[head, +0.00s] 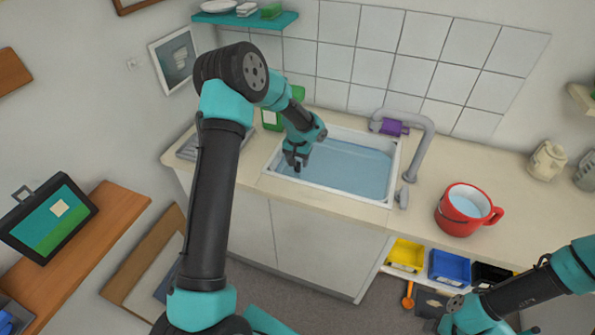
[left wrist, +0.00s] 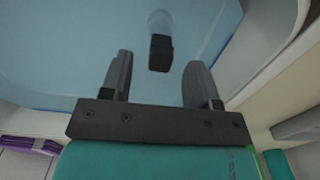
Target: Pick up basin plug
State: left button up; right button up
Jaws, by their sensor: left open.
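The white sink basin (head: 333,190) is set in the counter and holds blue water (head: 350,168). My left gripper (head: 295,160) reaches down over the basin's left part. In the left wrist view my left gripper (left wrist: 160,80) is open, its two fingers apart. A dark block-like piece with a pale rounded part behind it, apparently the basin plug (left wrist: 160,52), shows between and just beyond the fingertips. I see no contact with either finger. The plug cannot be made out in the head view, where the gripper may hide it.
A grey faucet (head: 425,150) arches over the basin's right side, with a purple item (head: 390,127) behind it. A red mug (head: 463,210) stands right of the basin. A green item (head: 272,119) stands behind my left arm. Yellow (head: 406,255) and blue (head: 449,266) bins sit below the counter.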

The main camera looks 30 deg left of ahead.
aim_at(297, 168)
pick_arm(q)
jog(key=shift+w+a+f, duration=0.1)
jog(key=shift+w+f, duration=0.05)
jog(key=shift+f, duration=2.45)
jog(key=c, duration=1)
notch_tip(297, 168, up, 10)
jog(key=shift+r, duration=0.1)
